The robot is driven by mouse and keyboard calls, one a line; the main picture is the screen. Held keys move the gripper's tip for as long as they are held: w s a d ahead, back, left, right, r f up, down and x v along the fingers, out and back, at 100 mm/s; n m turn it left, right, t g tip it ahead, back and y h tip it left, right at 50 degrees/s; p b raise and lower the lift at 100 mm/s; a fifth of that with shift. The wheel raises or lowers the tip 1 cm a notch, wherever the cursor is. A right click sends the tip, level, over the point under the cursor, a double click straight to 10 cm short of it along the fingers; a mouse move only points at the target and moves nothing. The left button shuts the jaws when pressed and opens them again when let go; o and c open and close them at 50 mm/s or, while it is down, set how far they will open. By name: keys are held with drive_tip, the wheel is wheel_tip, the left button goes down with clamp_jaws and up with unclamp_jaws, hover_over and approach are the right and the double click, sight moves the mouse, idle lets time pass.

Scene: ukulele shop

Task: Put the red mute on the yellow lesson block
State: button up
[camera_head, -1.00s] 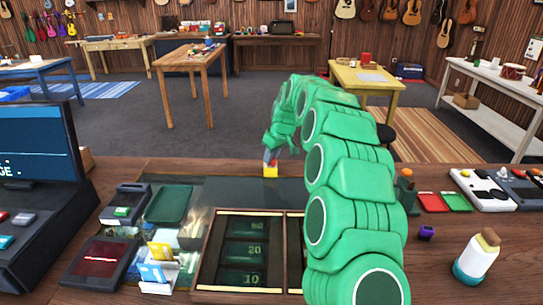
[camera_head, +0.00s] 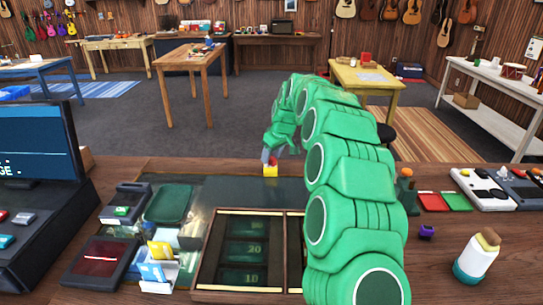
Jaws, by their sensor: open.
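The yellow lesson block (camera_head: 270,171) is a small cube near the far edge of the counter, on the dark mat. The red mute (camera_head: 273,161) shows as a small red patch directly above the block and appears to rest on it, though it is tiny and partly covered. My gripper (camera_head: 267,156) is at the end of the green arm, just above the block and beside the red mute. Its jaws are open. The fingers partly hide the mute, so I cannot tell whether they still touch it.
A cash tray (camera_head: 203,262) lies in front, with a green dish (camera_head: 169,204) and card holder (camera_head: 155,274) to its left. A monitor (camera_head: 38,140) stands far left. A white bottle (camera_head: 475,258) and purple item (camera_head: 427,231) stand right. My arm hides the counter's middle right.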

drive_tip(key=v, duration=1.1)
drive_tip(key=s+d+r+m+g, duration=0.15)
drive_tip(key=s+r, duration=0.25)
drive_tip(key=s, duration=0.8)
drive_tip(key=s+d+f+m+g+h, duration=0.1)
drive_tip(key=s+d, duration=0.3)
drive_tip(key=s, duration=1.1)
drive_tip(key=s+d+f+m+g+h, duration=0.1)
drive_tip(key=s+d+f+m, duration=0.3)
drive_tip(key=s, duration=1.2)
drive_tip(key=s+d+f+m+g+h, duration=0.1)
drive_tip(key=s+d, duration=0.5)
drive_tip(key=s, duration=0.9)
wheel_tip(320, 180, down, 2)
drive_tip(key=shift+s+f+m, duration=0.1)
drive_tip(key=shift+s+m, duration=0.3)
drive_tip(key=shift+m, duration=0.35)
